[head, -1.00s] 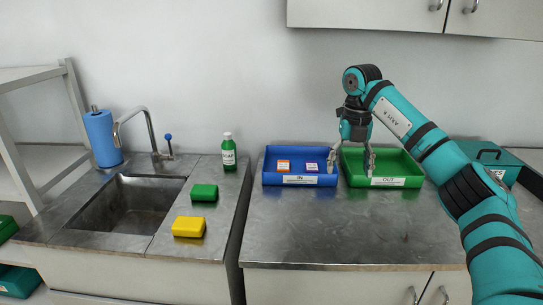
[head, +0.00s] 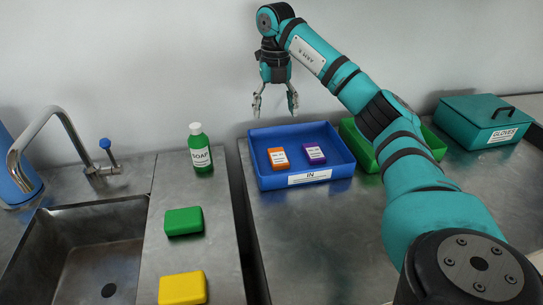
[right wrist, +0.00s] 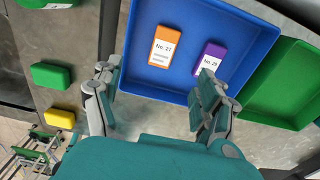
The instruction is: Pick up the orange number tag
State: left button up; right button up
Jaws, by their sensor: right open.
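The orange number tag (head: 278,158) lies flat in the blue IN tray (head: 345,170), on its left side. It also shows in the right wrist view (right wrist: 161,46), with a white label reading No. 27. A purple tag (head: 314,153) lies to its right in the same tray. My right gripper (head: 276,110) is open and empty, above the back left part of the blue tray in the head view. In the right wrist view its fingers (right wrist: 155,95) are spread wide, with the orange tag beyond and between them. My left gripper is not in view.
A green tray (head: 432,140) is right of the blue one, partly behind my arm. A teal GLOVES box (head: 486,120) stands further right. Left are a soap bottle (head: 200,150), a green sponge (head: 184,221), a yellow sponge (head: 182,289) and a sink (head: 90,255).

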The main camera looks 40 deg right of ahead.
jog(key=p, duration=0.1)
send_over(278, 156)
jog(key=f, duration=0.8)
jog(key=shift+w+a+f, duration=0.15)
jog(key=shift+w+f, duration=0.2)
jog(key=shift+w, duration=0.05)
jog(key=shift+f, duration=0.55)
jog(key=f, duration=0.2)
jog(key=s+f+p, duration=0.1)
jog(key=f, duration=0.1)
jog(key=shift+w+d+f, duration=0.1)
jog(key=shift+d+f, duration=0.1)
jog(key=shift+f, duration=0.4)
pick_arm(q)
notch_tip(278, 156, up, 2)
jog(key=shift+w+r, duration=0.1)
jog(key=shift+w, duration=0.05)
pick_arm(e)
jog(key=c, duration=1)
